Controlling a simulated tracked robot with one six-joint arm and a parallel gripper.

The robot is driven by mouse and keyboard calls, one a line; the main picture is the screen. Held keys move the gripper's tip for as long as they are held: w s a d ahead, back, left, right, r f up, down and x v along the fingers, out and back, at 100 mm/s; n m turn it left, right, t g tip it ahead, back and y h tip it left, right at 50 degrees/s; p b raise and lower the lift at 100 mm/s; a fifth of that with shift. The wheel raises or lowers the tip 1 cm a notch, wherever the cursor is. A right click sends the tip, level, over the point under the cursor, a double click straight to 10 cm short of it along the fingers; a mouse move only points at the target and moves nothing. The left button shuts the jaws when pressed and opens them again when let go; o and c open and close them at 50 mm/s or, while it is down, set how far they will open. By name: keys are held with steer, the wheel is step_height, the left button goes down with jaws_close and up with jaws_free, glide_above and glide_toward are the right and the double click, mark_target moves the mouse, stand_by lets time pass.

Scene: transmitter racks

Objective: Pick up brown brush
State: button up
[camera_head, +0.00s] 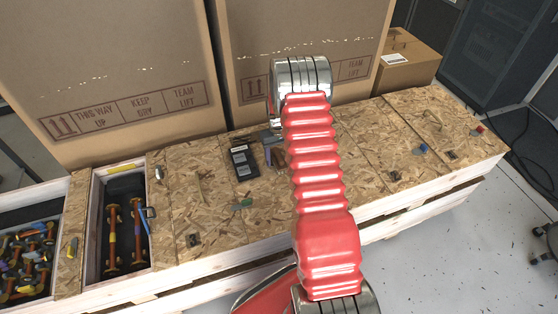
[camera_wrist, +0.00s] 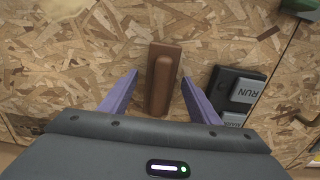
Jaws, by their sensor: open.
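The brown brush (camera_wrist: 163,64) lies on the wooden chipboard surface, its long side pointing toward my gripper in the wrist view. My gripper (camera_wrist: 159,78) is open, with one purple finger on each side of the brush. A gap shows between each finger and the brush. The near end of the brush lies close to the gripper body. In the head view, a small brown part of the brush (camera_head: 280,158) shows beside my red arm, which hides much of that area.
A black box with grey RUN labels (camera_wrist: 239,91) lies just right of the right finger; it also shows in the head view (camera_head: 241,163). Large cardboard boxes (camera_head: 110,70) stand behind. Open bins with tools (camera_head: 91,222) are at left. Small items (camera_head: 422,149) lie at right.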

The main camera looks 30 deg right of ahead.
steer(key=shift+c, duration=0.4)
steer(key=c, duration=1.1)
